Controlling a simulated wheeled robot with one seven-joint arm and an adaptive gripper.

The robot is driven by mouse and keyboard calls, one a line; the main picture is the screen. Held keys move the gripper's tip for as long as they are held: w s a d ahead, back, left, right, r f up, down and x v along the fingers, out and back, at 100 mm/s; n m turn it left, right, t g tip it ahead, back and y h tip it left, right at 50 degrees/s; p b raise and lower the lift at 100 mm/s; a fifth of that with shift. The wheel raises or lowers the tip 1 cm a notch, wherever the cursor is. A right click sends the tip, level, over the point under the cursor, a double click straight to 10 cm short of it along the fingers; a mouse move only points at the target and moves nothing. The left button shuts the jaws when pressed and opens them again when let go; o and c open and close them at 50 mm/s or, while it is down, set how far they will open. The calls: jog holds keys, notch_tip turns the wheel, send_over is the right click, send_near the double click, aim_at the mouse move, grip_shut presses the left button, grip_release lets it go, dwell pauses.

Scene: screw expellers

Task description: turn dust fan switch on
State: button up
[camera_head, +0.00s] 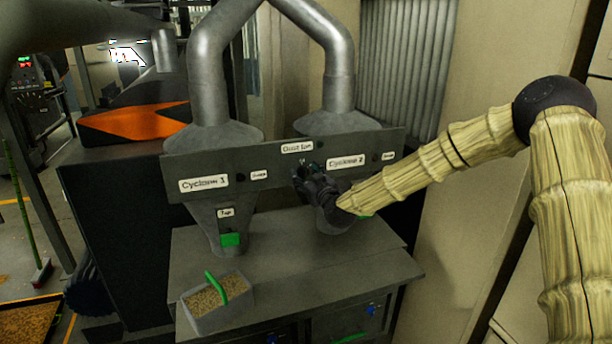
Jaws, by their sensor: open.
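The dust fan panel (275,176) is a grey plate across the two cyclones, with a label reading something like "Dust fan" (297,147) at its upper middle. Below that label, small dark and greenish parts (303,162) show just above my gripper; the switch itself is mostly hidden and its position cannot be read. My gripper (308,178) is dark and open, at the panel's middle, below the label and left of the "Cyclone 2" label (346,163). Whether it touches the switch cannot be told.
Small dark knobs sit by each cyclone label (204,183). Below is a grey bench (290,262) with a grain box (218,306) with a green handle. A green tap (230,240) is under cyclone 1. Silver pipes (207,70) rise above; a beige wall (460,200) stands right.

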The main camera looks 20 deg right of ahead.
jog(key=shift+c, duration=0.3)
jog(key=c, duration=1)
jog(key=shift+f+b, duration=0.15)
jog(key=shift+b, duration=0.6)
jog(key=m+b, duration=0.2)
jog(key=b, duration=0.1)
jog(key=shift+f, duration=0.1)
jog(key=m+b, duration=0.3)
jog(key=b, duration=0.3)
jog(key=shift+m, duration=0.3)
jog(key=m+b, duration=0.4)
jog(key=b, duration=0.2)
jog(key=shift+m+t, duration=0.3)
jog(key=shift+t, duration=0.1)
jog(key=shift+r+m+b, duration=0.2)
jog(key=shift+m+b, duration=0.8)
jog(key=shift+b, duration=0.05)
jog(key=shift+r, duration=0.1)
